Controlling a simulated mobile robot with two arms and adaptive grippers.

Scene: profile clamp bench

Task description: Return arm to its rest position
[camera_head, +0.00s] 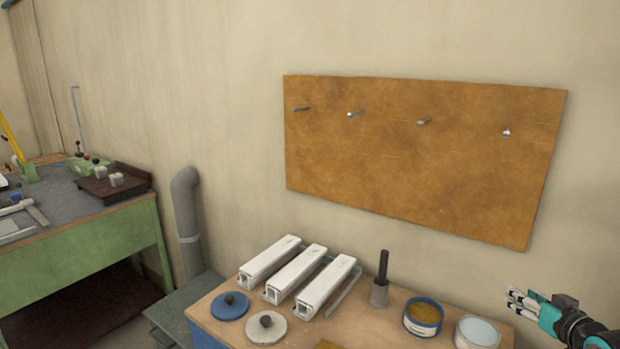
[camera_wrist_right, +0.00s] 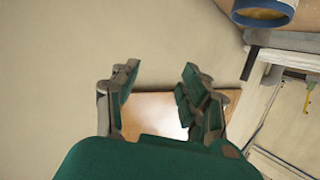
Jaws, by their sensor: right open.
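My right gripper (camera_head: 524,301) is at the lower right edge of the head view, in front of the wall and above the right end of the wooden bench. In the right wrist view the right gripper (camera_wrist_right: 157,92) has its two fingers apart, with nothing between them. My left gripper is not in the head view.
On the bench (camera_head: 208,312) stand three white profiles (camera_head: 270,262), a blue round lid (camera_head: 230,306), a pale lid (camera_head: 266,328), a dark-handled tool (camera_head: 381,280), a blue tin (camera_head: 423,316) and a pale tin (camera_head: 477,333). A pegged board (camera_head: 420,165) hangs behind. A green table (camera_head: 90,258) stands left.

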